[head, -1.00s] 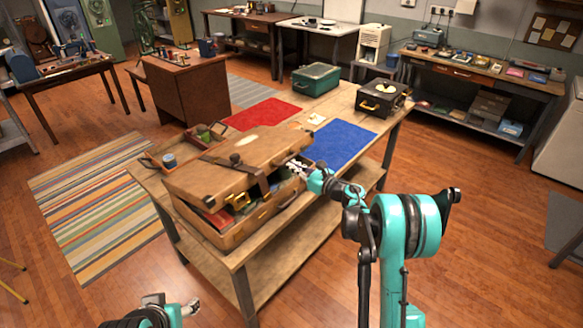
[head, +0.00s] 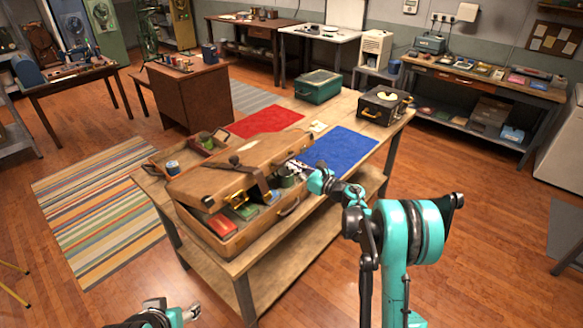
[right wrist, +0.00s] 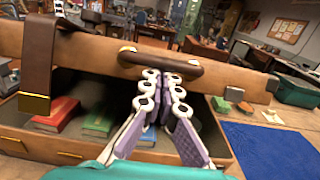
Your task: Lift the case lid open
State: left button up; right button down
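The brown leather case (head: 240,239) sits on the wooden table, its lid (head: 235,165) raised part way and sloping. Coloured boxes show inside through the gap. In the right wrist view the lid's front edge (right wrist: 235,78) and brown handle (right wrist: 185,66) are ahead. My right gripper (right wrist: 161,76) has its fingertips close together at the lower edge of the handle, under the lid, with nothing visible between them. In the head view my right gripper (head: 300,170) is at the case's right front side. My left gripper (head: 191,311) is only partly in view, low and away from the case.
A blue mat (head: 345,148) and red mat (head: 265,117) lie behind the case on the table (head: 385,140). An open wooden tray (head: 160,158) sits left of the case.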

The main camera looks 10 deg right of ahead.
aim_at(286, 151)
jog(key=shift+w+a+r+p, duration=0.2)
jog(key=shift+r+p, duration=0.15)
jog(key=shift+r, duration=0.3)
jog(key=shift+w+a+r+p, duration=0.15)
jog(key=shift+r+p, duration=0.15)
jog(key=shift+r, duration=0.3)
jog(key=shift+w+a+r+p, duration=0.15)
jog(key=shift+w+r+p, duration=0.15)
jog(key=shift+r, duration=0.3)
jog(key=shift+w+a+r+p, duration=0.15)
jog(key=shift+r+p, duration=0.25)
jog(key=shift+r, duration=0.25)
jog(key=shift+w+a+r+p, duration=0.25)
jog(key=shift+r+p, duration=0.05)
jog(key=shift+r, duration=0.2)
jog(key=shift+w+a+r+p, duration=0.2)
jog(key=shift+w+r+p, duration=0.1)
jog(key=shift+r, duration=0.2)
